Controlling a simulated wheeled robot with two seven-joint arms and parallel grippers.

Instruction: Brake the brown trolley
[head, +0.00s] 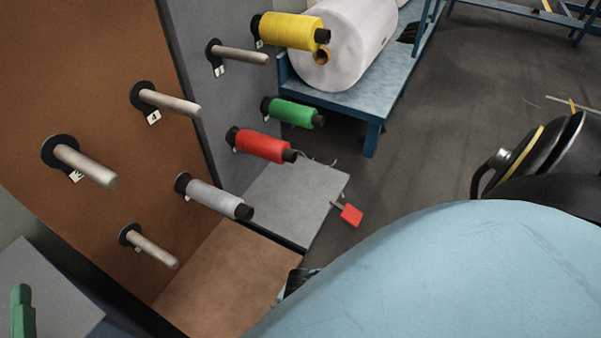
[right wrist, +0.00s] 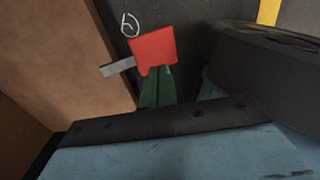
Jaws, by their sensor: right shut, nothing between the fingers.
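The brown trolley stands at the left in the head view, with an upright brown panel (head: 100,60) carrying pegs and a brown base (head: 235,265). A grey spool (head: 215,198) is on one peg. In the right wrist view, a red pedal (right wrist: 153,51) on a grey lever (right wrist: 118,68) sticks out beside a brown surface (right wrist: 70,55). My right gripper (right wrist: 158,75) is shut and empty, its green fingertips at the pedal's lower edge; I cannot tell whether they touch. In the head view my blue arm hides this pedal. A green finger of my left gripper (head: 22,312) shows at lower left.
A grey trolley (head: 290,195) stands behind the brown one, with yellow, green and red spools and its own red pedal (head: 351,214). Behind it, a blue rack (head: 370,100) holds a large white roll (head: 345,45). Dark floor (head: 470,90) is open at upper right.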

